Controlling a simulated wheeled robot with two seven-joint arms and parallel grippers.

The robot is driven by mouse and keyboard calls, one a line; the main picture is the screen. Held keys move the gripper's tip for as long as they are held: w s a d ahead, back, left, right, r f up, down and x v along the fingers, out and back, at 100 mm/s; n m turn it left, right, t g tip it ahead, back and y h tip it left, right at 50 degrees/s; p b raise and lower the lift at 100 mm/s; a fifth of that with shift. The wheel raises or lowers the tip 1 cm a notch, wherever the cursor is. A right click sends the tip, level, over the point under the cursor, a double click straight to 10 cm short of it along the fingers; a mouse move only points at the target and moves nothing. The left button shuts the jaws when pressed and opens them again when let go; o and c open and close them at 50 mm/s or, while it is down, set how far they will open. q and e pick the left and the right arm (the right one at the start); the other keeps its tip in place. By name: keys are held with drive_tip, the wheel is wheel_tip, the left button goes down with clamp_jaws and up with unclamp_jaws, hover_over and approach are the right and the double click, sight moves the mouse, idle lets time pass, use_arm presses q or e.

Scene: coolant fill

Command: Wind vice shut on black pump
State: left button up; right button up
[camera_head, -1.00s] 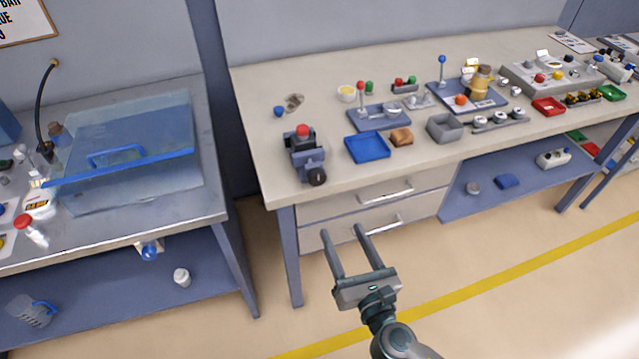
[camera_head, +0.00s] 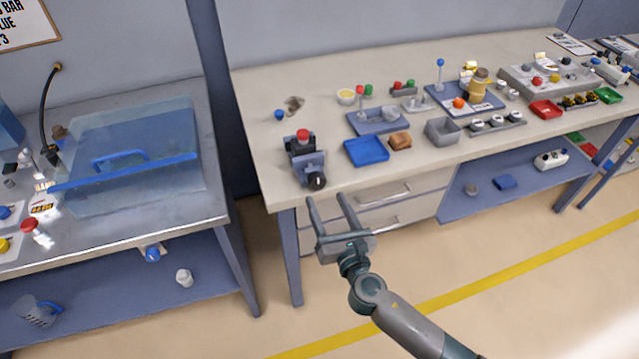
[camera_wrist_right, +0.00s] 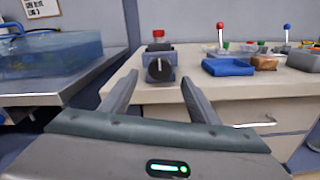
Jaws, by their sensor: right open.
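The blue-grey vice (camera_head: 309,170) stands at the front left corner of the right workbench. Its dark round knob (camera_head: 316,181) faces the bench's front edge. The black pump (camera_head: 299,147) with a red cap (camera_head: 303,134) sits in the vice; I cannot tell how tightly the jaws close on it. My right gripper (camera_head: 328,199) is open and empty, just in front of and below the vice, apart from it. In the right wrist view the knob (camera_wrist_right: 160,69) shows between and beyond the two fingers (camera_wrist_right: 158,88). My left gripper is not in view.
A blue tray (camera_head: 366,151) and a brown block (camera_head: 400,141) lie to the right of the vice. Drawers with handles (camera_head: 385,195) are below the bench top. A steel bench with a clear blue-edged cover (camera_head: 130,150) stands to the left, across a gap.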

sight(319, 185)
drive_tip(key=x, duration=0.6)
drive_tip(key=shift+w, duration=0.25)
drive_tip(key=c, duration=1)
drive_tip(key=shift+c, duration=0.2)
